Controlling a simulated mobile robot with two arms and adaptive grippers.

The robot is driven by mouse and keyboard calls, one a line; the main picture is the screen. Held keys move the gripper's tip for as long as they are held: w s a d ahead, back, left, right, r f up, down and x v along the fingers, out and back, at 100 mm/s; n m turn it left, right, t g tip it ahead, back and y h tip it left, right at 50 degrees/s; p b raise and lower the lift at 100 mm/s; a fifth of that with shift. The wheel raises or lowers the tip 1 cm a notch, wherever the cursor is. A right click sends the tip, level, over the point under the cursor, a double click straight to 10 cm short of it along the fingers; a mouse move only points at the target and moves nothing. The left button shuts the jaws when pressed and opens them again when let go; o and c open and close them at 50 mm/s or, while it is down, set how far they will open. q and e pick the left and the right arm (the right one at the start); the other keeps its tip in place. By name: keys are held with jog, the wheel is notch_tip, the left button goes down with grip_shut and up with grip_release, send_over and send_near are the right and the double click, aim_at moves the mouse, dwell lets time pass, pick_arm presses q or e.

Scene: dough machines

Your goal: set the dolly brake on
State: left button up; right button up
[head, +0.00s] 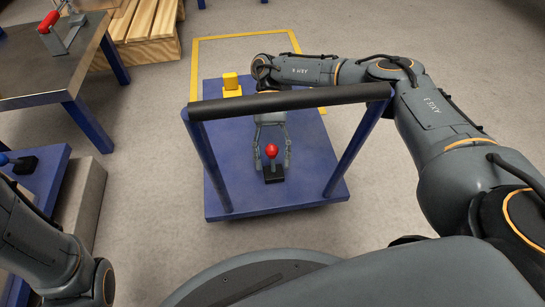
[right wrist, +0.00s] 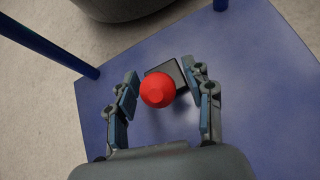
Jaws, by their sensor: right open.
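The dolly (head: 235,190) is a blue flat deck with blue posts and a black push bar (head: 290,101); its deck also shows in the right wrist view (right wrist: 240,60). Its brake lever has a red knob (head: 271,151) above a dark base (head: 273,175). My right gripper (head: 272,162) reaches in beyond the bar, low over the deck. In the right wrist view its open fingers (right wrist: 166,95) stand on either side of the red knob (right wrist: 158,90), with gaps visible. My left arm shows at lower left, but its gripper is out of view.
A yellow block (head: 231,85) sits at the deck's far left. A yellow outline (head: 193,62) marks the floor beyond. A metal-topped table (head: 60,75) with a red-handled clamp (head: 50,24) stands at upper left, beside a wooden pallet (head: 150,25). Clear floor lies left of the dolly.

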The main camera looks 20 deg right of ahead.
aim_at(273, 151)
notch_tip(273, 151, up, 10)
jog(key=shift+f, duration=0.1)
dwell(0.4)
